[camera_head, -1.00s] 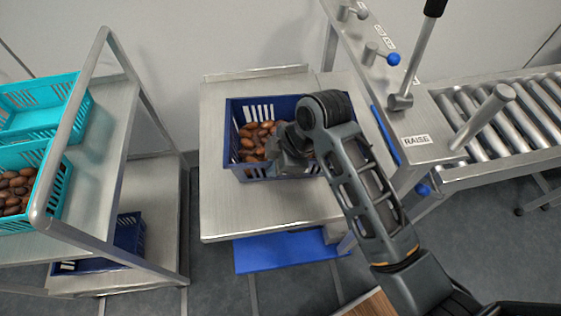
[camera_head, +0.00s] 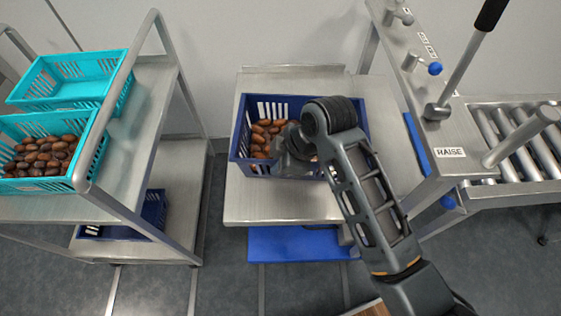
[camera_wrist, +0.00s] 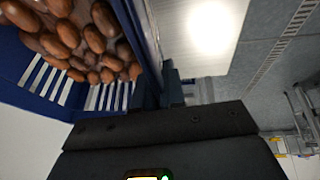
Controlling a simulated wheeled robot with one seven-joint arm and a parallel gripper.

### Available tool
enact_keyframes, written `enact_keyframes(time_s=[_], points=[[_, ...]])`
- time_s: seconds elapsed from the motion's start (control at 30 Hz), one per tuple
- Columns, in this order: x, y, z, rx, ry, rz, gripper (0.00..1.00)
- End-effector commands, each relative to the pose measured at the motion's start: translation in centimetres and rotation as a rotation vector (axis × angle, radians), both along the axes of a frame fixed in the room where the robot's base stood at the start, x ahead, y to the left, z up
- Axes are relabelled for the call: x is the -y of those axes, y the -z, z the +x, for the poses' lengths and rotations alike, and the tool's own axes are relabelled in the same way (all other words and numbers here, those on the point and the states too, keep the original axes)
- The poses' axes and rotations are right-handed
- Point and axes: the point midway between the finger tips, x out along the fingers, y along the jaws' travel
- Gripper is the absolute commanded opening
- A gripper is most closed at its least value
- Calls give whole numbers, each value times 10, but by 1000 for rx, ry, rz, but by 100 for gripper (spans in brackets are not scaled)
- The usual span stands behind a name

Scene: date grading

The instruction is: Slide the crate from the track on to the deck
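The crate (camera_head: 238,157) is dark blue with slotted walls and holds brown dates. It sits upright on the steel deck (camera_head: 270,205), its left end close to the deck's left edge. My gripper (camera_head: 296,150) is at the crate's near side, and my arm hides part of the crate's right half. In the wrist view, the crate's wall (camera_wrist: 140,30) runs down between the two dark fingers of my gripper (camera_wrist: 160,88), which look closed on it. The roller track (camera_head: 520,140) lies at the far right.
A steel stand with a lever (camera_head: 465,70) and a RAISE label stands right of the deck. A rack (camera_head: 150,110) on the left holds turquoise crates (camera_head: 70,80) above and another dark blue crate (camera_head: 155,210) below. A blue panel (camera_head: 295,243) lies below the deck.

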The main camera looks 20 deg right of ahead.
Motion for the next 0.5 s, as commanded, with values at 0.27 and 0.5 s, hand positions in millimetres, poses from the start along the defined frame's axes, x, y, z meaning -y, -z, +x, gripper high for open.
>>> enact_keyframes(time_s=[0.27, 0.5], points=[[0, 0, 0, 0, 0, 0, 37], [0, 0, 0, 0, 0, 0, 39]])
